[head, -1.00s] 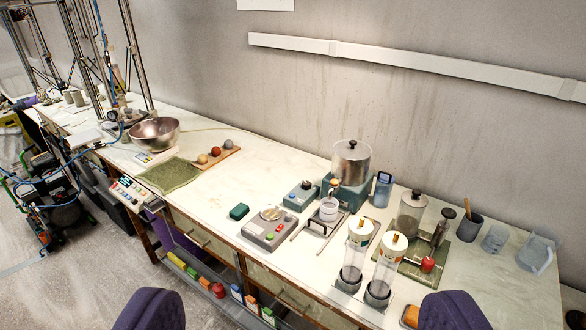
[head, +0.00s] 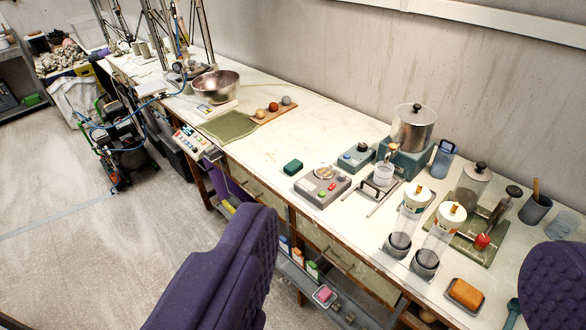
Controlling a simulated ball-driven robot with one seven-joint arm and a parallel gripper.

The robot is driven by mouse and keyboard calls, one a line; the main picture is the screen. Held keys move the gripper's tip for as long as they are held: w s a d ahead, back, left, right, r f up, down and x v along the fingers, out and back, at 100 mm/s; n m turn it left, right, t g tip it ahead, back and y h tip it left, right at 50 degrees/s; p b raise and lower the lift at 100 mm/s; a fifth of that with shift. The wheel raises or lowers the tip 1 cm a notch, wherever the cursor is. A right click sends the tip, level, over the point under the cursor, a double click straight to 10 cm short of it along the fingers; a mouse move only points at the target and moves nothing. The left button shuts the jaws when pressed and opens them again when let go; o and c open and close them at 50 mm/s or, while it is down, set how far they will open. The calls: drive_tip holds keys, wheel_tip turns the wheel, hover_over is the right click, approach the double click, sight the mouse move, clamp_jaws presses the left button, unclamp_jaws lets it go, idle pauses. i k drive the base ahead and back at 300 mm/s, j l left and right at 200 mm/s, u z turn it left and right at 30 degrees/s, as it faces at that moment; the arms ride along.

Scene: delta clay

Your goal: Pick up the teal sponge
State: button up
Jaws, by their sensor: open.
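My gripper (head: 405,245) shows as two purple, dotted fingers at the bottom of the head view, one left of centre and one at the right edge. They are wide apart and hold nothing. The sponge lies beyond them in the picture, up and to the left of the gap's middle.
Two clear cylinders (head: 409,216) stand nearer right. A green mat (head: 228,126) lies farther left. An orange block (head: 465,293) sits at the front edge. Bench between mat and sponge is clear.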

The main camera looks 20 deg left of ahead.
sight(294, 166)
drive_tip(key=i+j, duration=0.3)
drive_tip(key=i, duration=0.2)
drive_tip(key=i+j, duration=0.35)
drive_tip(key=i, duration=0.15)
drive_tip(key=i+j, duration=0.3)
drive_tip(key=i, duration=0.2)
drive_tip(key=i+j, duration=0.3)
drive_tip(key=i, duration=0.2)
drive_tip(key=i+j, duration=0.35)
drive_tip(key=i, duration=0.15)
